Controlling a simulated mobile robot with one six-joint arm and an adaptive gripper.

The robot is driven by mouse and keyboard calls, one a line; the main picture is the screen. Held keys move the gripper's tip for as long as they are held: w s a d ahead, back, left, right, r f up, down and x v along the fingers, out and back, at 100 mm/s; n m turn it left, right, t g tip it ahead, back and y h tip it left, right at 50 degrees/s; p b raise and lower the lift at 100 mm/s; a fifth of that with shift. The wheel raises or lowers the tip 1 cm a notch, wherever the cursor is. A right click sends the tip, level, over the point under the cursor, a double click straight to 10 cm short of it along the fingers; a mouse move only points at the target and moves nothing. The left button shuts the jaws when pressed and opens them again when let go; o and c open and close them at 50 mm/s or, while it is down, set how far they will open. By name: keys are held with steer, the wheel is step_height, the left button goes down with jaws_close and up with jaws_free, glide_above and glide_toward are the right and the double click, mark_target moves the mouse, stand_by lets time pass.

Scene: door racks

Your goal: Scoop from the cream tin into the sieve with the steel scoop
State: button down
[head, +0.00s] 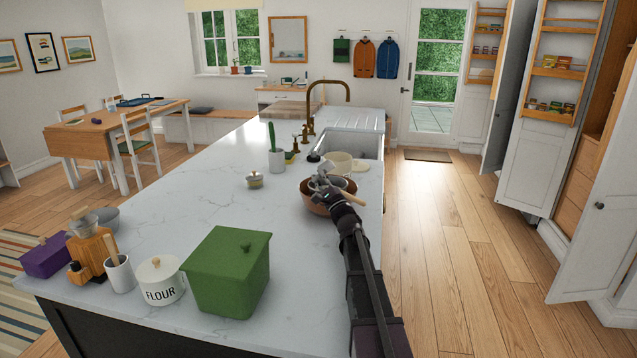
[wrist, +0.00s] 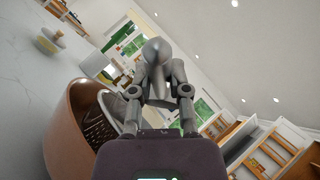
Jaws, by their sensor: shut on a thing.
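The cream tin (head: 339,160) stands open on the worktop beside the sink, just beyond my gripper in the head view. A copper bowl (head: 317,203) stands nearer. The wrist view shows the bowl (wrist: 72,125) with the grey perforated sieve (wrist: 97,132) in it. My gripper (head: 328,186) is over the bowl in the head view. In the wrist view my gripper (wrist: 157,88) is shut on the steel scoop (wrist: 156,50), whose rounded grey end points away from me. The scoop's contents and the inside of the tin are hidden.
A green bin (head: 228,275) and a FLOUR tin (head: 160,283) stand at the near end. The middle worktop is clear.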

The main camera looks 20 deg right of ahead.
steer(key=shift+m+t+h+b, duration=0.3)
steer(key=shift+m+h, duration=0.1)
steer(key=shift+m, duration=0.1)
steer(key=shift+s+d+f+m+t+b, duration=0.1)
steer(key=shift+f+m+t+b, duration=0.2)
steer(key=shift+t+b, duration=0.3)
stand_by(0.6)
